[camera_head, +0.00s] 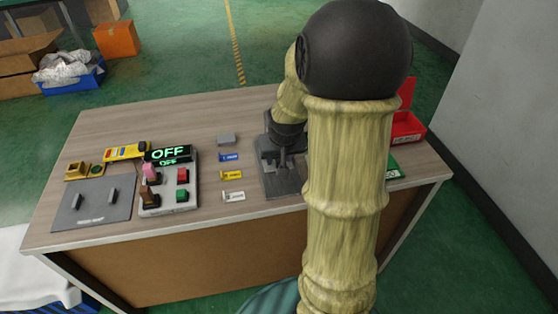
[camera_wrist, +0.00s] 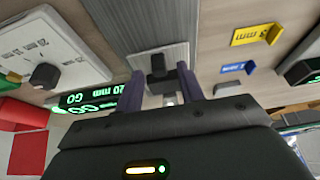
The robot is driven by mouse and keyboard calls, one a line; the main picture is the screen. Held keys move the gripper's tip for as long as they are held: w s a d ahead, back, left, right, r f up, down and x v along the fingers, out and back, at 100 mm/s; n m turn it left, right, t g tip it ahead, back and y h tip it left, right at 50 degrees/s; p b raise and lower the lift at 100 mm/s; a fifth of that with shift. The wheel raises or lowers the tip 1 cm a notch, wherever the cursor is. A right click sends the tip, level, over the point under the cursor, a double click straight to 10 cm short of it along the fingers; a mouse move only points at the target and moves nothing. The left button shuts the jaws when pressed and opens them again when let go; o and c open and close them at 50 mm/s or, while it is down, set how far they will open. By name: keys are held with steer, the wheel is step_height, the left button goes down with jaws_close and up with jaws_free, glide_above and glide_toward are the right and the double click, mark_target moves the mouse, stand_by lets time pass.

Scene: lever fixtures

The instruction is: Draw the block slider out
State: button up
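The block slider shows in the wrist view as a dark upright block (camera_wrist: 158,64) with a wider dark foot, on a grey ribbed plate (camera_wrist: 165,33). In the head view its grey base plate (camera_head: 284,186) lies on the table, partly hidden by my arm. My gripper (camera_wrist: 160,74) is open, with one dark finger on each side of the block's line. Gaps show between the block and both fingers, so it is not clasped. In the head view my gripper (camera_head: 277,150) is just above the fixture; its fingertips are hard to make out.
Left on the table (camera_head: 120,128) are a two-lever plate (camera_head: 92,210), a button panel (camera_head: 182,209) and an OFF display (camera_head: 167,153). Small labels, including a yellow one (camera_head: 232,175), lie left of the fixture. A red bin (camera_head: 407,128) stands at right.

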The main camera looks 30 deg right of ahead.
steer(key=shift+w+f, duration=0.2)
steer(key=shift+f, duration=0.35)
steer(key=shift+c, duration=0.2)
jaws_close()
